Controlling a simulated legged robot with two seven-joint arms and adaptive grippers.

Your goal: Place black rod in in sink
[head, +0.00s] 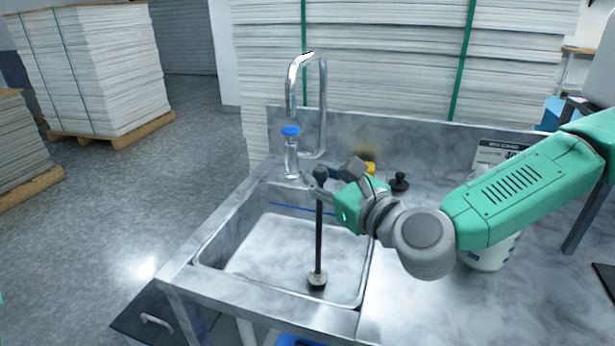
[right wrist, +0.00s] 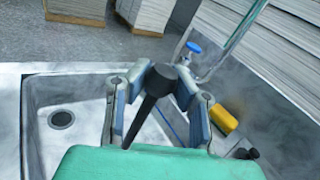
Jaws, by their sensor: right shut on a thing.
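The black rod (head: 319,235) hangs nearly upright over the sink in the head view. My right gripper (head: 322,183) is shut on it just below its thicker top knob. In the right wrist view the rod (right wrist: 148,110) sits between the two fingers of the gripper (right wrist: 158,82). The metal sink (head: 235,262) has a rectangular basin set in the counter. In the head view the rod's lower end overlaps the round drain (head: 317,284); I cannot tell whether it touches the bottom. The drain (right wrist: 62,118) shows left of the rod in the wrist view. My left gripper is out of view.
A chrome faucet (head: 323,100) with a blue knob (head: 290,131) stands at the sink's back left. A yellow object (head: 370,167) and a small black object (head: 400,182) are on the counter behind my right gripper. A white container (head: 490,255) stands beneath my right arm.

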